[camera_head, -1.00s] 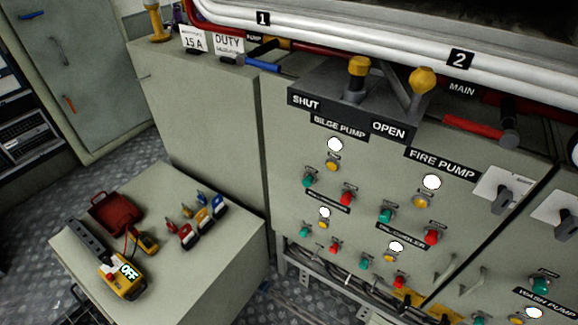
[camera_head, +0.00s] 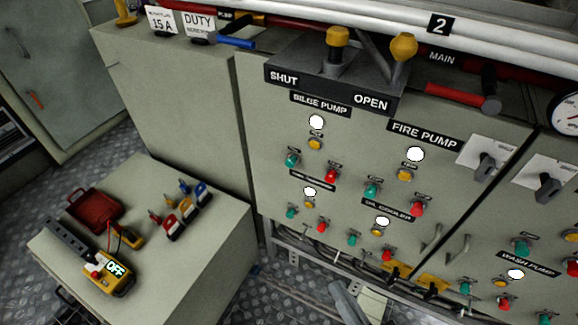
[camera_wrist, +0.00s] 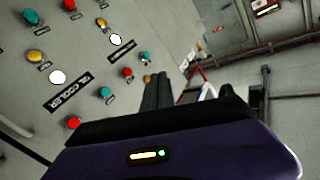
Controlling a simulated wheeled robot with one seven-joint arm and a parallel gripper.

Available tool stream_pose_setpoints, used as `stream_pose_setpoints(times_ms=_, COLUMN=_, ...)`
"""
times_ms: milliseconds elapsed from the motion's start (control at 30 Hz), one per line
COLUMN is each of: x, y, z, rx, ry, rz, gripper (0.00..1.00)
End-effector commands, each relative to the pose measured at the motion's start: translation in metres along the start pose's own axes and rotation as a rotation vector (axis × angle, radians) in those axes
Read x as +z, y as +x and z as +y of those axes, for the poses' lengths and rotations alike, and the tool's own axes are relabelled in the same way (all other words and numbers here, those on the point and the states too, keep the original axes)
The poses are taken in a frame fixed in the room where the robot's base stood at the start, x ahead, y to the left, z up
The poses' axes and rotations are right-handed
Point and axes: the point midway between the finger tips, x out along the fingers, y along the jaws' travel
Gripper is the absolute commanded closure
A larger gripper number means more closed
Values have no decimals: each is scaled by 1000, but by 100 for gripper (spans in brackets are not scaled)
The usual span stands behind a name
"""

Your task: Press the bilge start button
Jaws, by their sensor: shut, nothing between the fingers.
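The bilge start button is the green button (camera_head: 292,160) below the BILGE PUMP label (camera_head: 320,104) on the grey panel in the head view. A red button (camera_head: 330,175) sits to its right, with a yellow button (camera_head: 315,144) and a white lamp (camera_head: 316,121) above. My gripper (camera_wrist: 160,78) shows in the wrist view, shut and empty, its dark fingers pointing away from the camera. It appears apart from the panel, near the buttons around the OIL COOLER label (camera_wrist: 68,92). I cannot tell whether the bilge start button shows in the wrist view.
A lever box (camera_head: 335,75) with yellow-knobbed levers juts out above the bilge label. Fire pump (camera_head: 372,190) and other buttons crowd nearby. A low grey cabinet (camera_head: 190,255) with a yellow meter (camera_head: 110,275) and padlocks stands at left. Pipes and a rail run below the panel.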

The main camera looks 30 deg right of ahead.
Motion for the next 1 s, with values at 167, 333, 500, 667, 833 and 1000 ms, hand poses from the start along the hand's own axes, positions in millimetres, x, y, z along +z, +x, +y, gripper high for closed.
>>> stream_pose_setpoints(times_ms=167, x=21, y=78, z=0, rx=-22, ry=177, rz=104, gripper=100)
stream_pose_setpoints(times_ms=333, x=30, y=153, z=-7, rx=-35, ry=346, rz=187, gripper=100)
stream_pose_setpoints(times_ms=500, x=28, y=220, z=-19, rx=-42, ry=490, rz=251, gripper=100)
stream_pose_setpoints(times_ms=667, x=24, y=259, z=-28, rx=-42, ry=575, rz=285, gripper=100)
stream_pose_setpoints(times_ms=833, x=22, y=274, z=-31, rx=-41, ry=611, rz=298, gripper=100)
stream_pose_setpoints(times_ms=1000, x=21, y=274, z=-32, rx=-40, ry=613, rz=298, gripper=100)
